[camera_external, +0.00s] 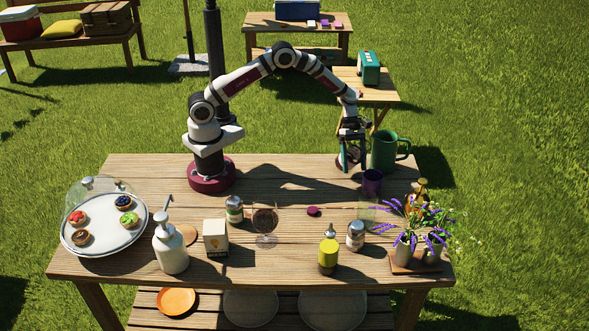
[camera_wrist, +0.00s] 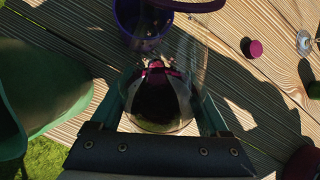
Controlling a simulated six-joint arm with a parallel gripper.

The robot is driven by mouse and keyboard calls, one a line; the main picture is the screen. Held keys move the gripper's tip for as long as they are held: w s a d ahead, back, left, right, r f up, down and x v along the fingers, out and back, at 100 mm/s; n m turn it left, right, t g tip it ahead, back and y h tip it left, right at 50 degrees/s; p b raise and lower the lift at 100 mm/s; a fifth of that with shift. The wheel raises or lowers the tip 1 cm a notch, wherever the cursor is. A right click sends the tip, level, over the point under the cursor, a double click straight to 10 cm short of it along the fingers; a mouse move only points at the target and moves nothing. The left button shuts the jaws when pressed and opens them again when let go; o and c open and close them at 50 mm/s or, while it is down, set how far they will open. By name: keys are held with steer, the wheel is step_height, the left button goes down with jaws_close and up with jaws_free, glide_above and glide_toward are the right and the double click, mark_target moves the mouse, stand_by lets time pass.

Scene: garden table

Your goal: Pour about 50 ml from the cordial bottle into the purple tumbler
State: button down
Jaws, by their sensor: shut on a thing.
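My gripper (camera_external: 351,160) is shut on the cordial bottle (camera_wrist: 158,100), a clear vessel with dark red liquid. Its fingers are on both sides of the bottle in the wrist view. In the external view the bottle is mostly hidden by the gripper; a dark red part shows low down. The purple tumbler (camera_external: 372,182) stands on the table just right of and in front of the gripper. It also shows at the top of the wrist view (camera_wrist: 127,14), close beyond the bottle. I cannot tell the bottle's exact tilt, nor whether liquid is in the tumbler.
A large green mug (camera_external: 384,150) stands close behind the tumbler. A maroon cap (camera_external: 313,211) lies on the table. A stemmed glass (camera_external: 265,222), jars, a yellow bottle (camera_external: 328,256) and flower vases (camera_external: 404,248) stand nearer the front. Bare wood lies left of the tumbler.

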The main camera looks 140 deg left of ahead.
mark_target(358, 161)
steer(key=t, duration=0.3)
steer(key=shift+r+h, duration=0.3)
steer(key=shift+r, duration=0.05)
steer(key=r+t, duration=0.2)
steer(key=shift+w+m+t+h, duration=0.2)
steer(key=shift+m+t+h, duration=0.1)
steer(key=shift+m, duration=0.1)
steer(key=shift+w+d+r+t, duration=0.1)
steer(key=shift+w+r+t, duration=0.1)
steer(key=shift+t, duration=0.7)
stand_by(1.1)
